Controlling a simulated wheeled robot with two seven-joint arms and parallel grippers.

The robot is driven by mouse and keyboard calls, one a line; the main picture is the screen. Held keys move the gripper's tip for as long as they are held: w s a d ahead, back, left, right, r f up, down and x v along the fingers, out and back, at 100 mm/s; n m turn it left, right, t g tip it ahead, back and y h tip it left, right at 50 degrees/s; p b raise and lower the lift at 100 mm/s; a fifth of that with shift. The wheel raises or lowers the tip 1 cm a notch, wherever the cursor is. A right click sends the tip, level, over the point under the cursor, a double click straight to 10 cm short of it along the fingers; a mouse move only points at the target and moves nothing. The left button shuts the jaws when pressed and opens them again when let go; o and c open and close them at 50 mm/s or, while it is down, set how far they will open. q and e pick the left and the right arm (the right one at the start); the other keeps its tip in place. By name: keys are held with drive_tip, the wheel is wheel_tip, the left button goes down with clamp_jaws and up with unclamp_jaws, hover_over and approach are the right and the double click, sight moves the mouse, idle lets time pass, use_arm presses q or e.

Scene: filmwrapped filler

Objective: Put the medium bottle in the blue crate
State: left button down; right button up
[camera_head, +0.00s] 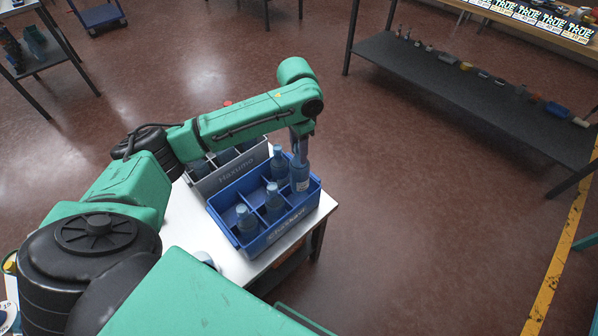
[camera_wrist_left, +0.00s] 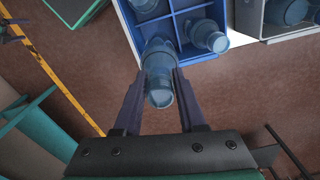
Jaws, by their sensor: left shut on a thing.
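The blue crate (camera_head: 262,241) stands on a small white-topped table and has several compartments; its edge also shows in the wrist view (camera_wrist_left: 173,20). My left gripper (camera_head: 299,137) points down at the crate's right end, shut on the neck of a blue bottle (camera_head: 299,175). This bottle is upright; in the wrist view (camera_wrist_left: 158,62) it sits between the two fingers. It overlaps the crate's right corner, and I cannot tell whether its base is inside a compartment. Other blue bottles (camera_head: 246,221) stand in the crate. My right gripper is out of view.
A grey crate (camera_head: 228,176) with bottles stands directly beside the blue crate, partly hidden by my left arm. White table top (camera_head: 226,262) shows in front. A dark shelf (camera_head: 440,85) with small items stands at the back right. Open floor lies to the right.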

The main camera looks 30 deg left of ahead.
sight(299, 172)
use_arm(q)
wheel_tip(299, 172, down, 9)
drive_tip(key=shift+r, duration=0.1)
drive_tip(key=shift+c, duration=2.4)
unclamp_jaws()
drive_tip(key=shift+s, duration=0.1)
wheel_tip(299, 172, up, 12)
drive_tip(key=shift+s+r+b, duration=0.1)
drive_tip(key=shift+s+b, duration=0.05)
drive_tip(key=shift+b, duration=0.15)
